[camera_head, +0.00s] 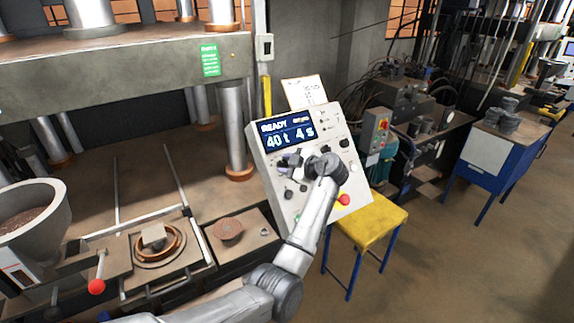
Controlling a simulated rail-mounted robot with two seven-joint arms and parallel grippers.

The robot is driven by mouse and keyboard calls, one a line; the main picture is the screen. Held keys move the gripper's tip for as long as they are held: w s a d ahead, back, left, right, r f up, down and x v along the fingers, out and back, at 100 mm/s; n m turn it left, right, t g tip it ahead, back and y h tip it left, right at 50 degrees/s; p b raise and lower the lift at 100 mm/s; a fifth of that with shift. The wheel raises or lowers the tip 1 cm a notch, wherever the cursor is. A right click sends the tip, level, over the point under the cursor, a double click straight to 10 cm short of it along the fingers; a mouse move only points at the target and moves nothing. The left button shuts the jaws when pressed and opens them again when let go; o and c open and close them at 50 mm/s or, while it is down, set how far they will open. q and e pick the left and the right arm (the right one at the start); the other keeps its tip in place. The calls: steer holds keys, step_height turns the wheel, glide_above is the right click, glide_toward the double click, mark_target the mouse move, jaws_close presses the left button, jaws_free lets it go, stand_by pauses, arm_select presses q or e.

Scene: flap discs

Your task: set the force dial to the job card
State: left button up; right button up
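The control panel (262,160) stands tilted in the middle of the head view. Its blue display (288,133) reads READY, 40 t and 4 s. A paper card with printing (304,92), probably the job card, stands at the panel's top edge; its text is too small to read. My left gripper (284,165) is in front of the panel, just below the display. It covers part of the panel face, and I cannot tell which dial it is at or whether it touches one. Its fingers are too small to judge. My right gripper is out of view.
A red button (344,199) sits low on the panel's right. A yellow stool (370,226) stands right of it. The large press (120,75) fills the left, with a lever with a red knob (97,286) in front. A blue cabinet (487,160) stands right; the floor between is clear.

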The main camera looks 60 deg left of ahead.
arm_select(q)
steer(key=c, duration=0.5)
steer(key=shift+o, duration=0.2)
steer(key=shift+m, duration=0.3)
steer(key=m+t+y+b, duration=0.1)
steer(key=m, duration=0.1)
steer(key=shift+s+f+m, duration=0.1)
steer(key=shift+m, duration=0.3)
steer(key=shift+m+t+y, duration=0.4)
steer(key=shift+m+t, duration=0.6)
steer(key=shift+m, duration=0.8)
steer(key=o, duration=0.9)
